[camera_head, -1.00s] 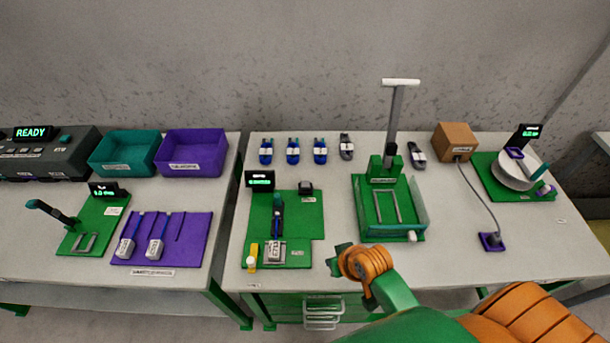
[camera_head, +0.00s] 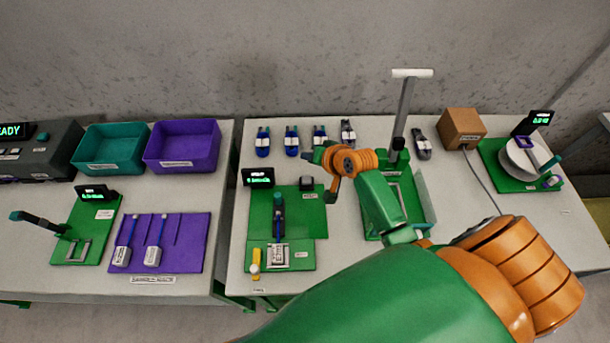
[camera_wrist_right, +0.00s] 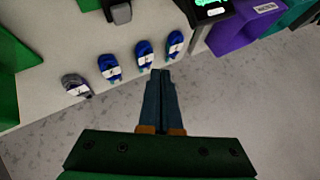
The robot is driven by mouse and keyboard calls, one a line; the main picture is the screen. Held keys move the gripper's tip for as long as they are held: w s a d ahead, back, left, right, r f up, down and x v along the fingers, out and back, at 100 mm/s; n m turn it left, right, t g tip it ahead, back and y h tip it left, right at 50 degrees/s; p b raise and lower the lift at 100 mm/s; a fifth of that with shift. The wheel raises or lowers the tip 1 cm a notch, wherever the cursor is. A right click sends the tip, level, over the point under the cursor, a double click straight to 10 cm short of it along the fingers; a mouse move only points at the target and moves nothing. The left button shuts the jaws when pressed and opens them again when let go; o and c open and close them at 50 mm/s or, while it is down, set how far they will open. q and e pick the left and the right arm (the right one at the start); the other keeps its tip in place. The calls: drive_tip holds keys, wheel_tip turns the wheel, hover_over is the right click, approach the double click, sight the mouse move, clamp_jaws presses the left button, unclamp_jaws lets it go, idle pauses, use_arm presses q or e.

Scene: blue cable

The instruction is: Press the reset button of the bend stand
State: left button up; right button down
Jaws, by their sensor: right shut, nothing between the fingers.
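A green stand (camera_head: 310,213), which I take for the bend stand, lies on the middle table. It has a small lit display (camera_head: 258,177) and a blue cable in a dark holder (camera_head: 278,208). A dark grey button-like block (camera_head: 307,183) sits at its back right, with a label in front; the block also shows at the top of the right wrist view (camera_wrist_right: 122,12). The label is too small to read. My right gripper (camera_head: 313,156) is beyond and above that block, apart from it. Its fingers (camera_wrist_right: 162,75) are shut and empty. My left gripper is out of view.
Several blue-and-grey connectors (camera_head: 291,141) lie in a row near my right gripper. A green fixture with a tall T-handle post (camera_head: 405,110) stands to the right, partly hidden by my arm. A yellow-and-white piece (camera_head: 255,262) is at the stand's front left.

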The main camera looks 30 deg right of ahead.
drive_tip(key=b, duration=0.6)
hover_over(308, 183)
wheel_tip(308, 183, down, 8)
drive_tip(key=shift+d+r, duration=0.1)
drive_tip(key=shift+r, duration=0.15)
drive_tip(key=shift+w+f+b, duration=0.1)
drive_tip(key=shift+f+b, duration=0.25)
drive_tip(key=shift+f, duration=0.45)
idle(0.8)
drive_tip(key=shift+f, duration=0.4)
drive_tip(key=shift+f+b, duration=0.5)
drive_tip(key=shift+f, duration=0.05)
idle(0.6)
drive_tip(key=shift+r, duration=0.15)
drive_tip(key=shift+r+p, duration=0.8)
drive_tip(key=shift+p, duration=0.3)
